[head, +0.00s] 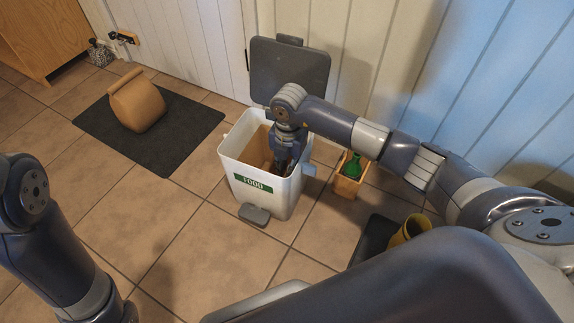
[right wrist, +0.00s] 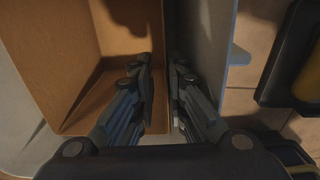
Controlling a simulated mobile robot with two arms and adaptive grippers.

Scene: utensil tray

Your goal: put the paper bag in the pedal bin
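The white pedal bin (head: 262,205) with a green FOOD label stands in the middle of the head view, its grey lid (head: 290,72) up. A brown, open-topped paper bag (head: 257,148) is inside the bin. My right gripper (head: 283,165) reaches down into the bin. In the right wrist view the bag (right wrist: 85,75) is on the left, and its side wall runs between the slightly parted fingers (right wrist: 163,75), which seem apart from it. Another brown paper bag (head: 138,106), its top folded, stands on a dark mat. My left gripper is out of view.
The dark mat (head: 175,148) lies on the tiles left of the bin. A small wooden box (head: 348,185) with a green bottle (head: 353,167) stands right of the bin. A yellow pot (head: 409,230) is nearer, on the right. A wooden cabinet (head: 40,35) stands at the back left.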

